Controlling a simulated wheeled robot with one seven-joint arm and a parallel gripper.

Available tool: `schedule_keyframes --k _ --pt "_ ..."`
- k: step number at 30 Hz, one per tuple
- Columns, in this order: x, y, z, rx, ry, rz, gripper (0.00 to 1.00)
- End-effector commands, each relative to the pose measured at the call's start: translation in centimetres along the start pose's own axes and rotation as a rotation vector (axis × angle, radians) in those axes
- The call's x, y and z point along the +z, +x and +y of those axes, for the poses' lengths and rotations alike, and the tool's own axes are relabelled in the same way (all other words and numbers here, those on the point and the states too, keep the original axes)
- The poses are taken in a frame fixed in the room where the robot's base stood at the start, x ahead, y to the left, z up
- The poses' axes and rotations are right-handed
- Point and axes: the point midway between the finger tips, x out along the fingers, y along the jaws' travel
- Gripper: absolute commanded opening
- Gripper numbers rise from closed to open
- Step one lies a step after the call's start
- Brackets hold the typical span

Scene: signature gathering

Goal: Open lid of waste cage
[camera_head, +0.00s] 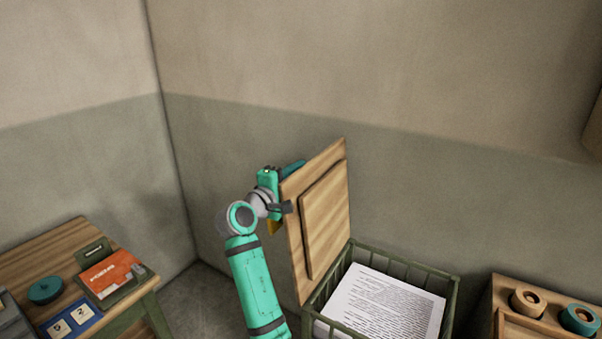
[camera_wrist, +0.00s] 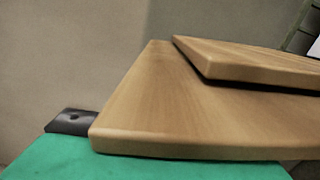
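The waste cage (camera_head: 402,262) is a green slatted bin at the lower right centre of the head view. Its wooden lid (camera_head: 325,222) stands raised, nearly upright, at the cage's left side, so the cage top is open. White printed paper (camera_head: 385,305) shows inside. My gripper (camera_head: 284,193) is at the lid's upper left edge, with parts overlapping that edge. In the wrist view the lid (camera_wrist: 190,105) is very close, above the green gripper body, and one dark finger (camera_wrist: 70,122) shows beside its edge. The other finger is hidden, so its grip is unclear.
A wooden table (camera_head: 45,245) at the left holds a red-orange booklet (camera_head: 108,273), a round teal item (camera_head: 45,290) and blue number cards (camera_head: 70,320). A wooden stand (camera_head: 505,300) with tape-like rolls (camera_head: 528,302) is right of the cage. Walls close in behind.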

Motion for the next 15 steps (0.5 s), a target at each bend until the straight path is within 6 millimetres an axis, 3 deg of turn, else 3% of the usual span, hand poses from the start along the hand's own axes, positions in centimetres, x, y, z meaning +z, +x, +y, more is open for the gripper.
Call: schedule_keyframes --k 9,15 --pt "0.0 -6.0 -0.1 0.001 0.000 0.001 0.30" --pt "0.1 -8.4 0.0 0.001 0.000 -0.001 0.30"
